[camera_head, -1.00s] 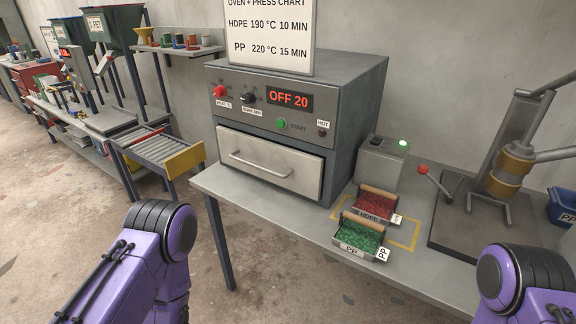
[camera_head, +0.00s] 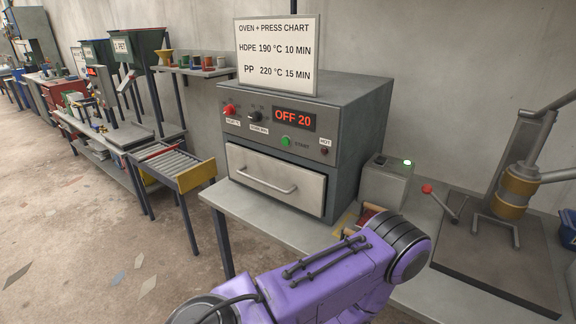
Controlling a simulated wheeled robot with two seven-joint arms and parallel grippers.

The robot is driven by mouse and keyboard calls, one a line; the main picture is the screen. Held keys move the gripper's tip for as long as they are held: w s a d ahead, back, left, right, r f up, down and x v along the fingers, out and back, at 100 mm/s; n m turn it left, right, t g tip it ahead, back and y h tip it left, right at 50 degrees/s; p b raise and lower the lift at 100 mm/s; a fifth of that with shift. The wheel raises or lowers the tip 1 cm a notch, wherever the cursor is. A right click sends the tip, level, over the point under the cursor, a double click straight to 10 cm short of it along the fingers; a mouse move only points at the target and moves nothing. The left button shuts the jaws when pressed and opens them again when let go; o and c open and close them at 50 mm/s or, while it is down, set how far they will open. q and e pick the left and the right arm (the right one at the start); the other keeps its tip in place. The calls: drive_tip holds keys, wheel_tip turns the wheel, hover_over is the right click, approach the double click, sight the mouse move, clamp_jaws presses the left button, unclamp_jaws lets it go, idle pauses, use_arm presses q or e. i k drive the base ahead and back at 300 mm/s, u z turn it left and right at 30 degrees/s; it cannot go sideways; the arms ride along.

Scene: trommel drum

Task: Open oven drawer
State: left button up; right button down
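The grey oven (camera_head: 350,135) stands on the workbench, with a display reading OFF 20. Its pale drawer front (camera_head: 300,188) is in the lower part of the oven face and looks shut. A horizontal bar handle (camera_head: 265,183) runs across it. A purple arm of mine crosses the bottom of the view in front of the bench, to the lower right of the drawer. Neither of my grippers is in view.
My arm hides most of the trays (camera_head: 371,217) on the bench. A grey box with a green light (camera_head: 385,182) stands right of the oven, then a lever press (camera_head: 518,190). A roller conveyor (camera_head: 175,165) is at left. Open floor lies front left.

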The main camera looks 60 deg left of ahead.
sight(304, 188)
drive_tip(key=k, duration=0.75)
drive_tip(key=u, duration=1.1)
drive_tip(key=i, duration=0.35)
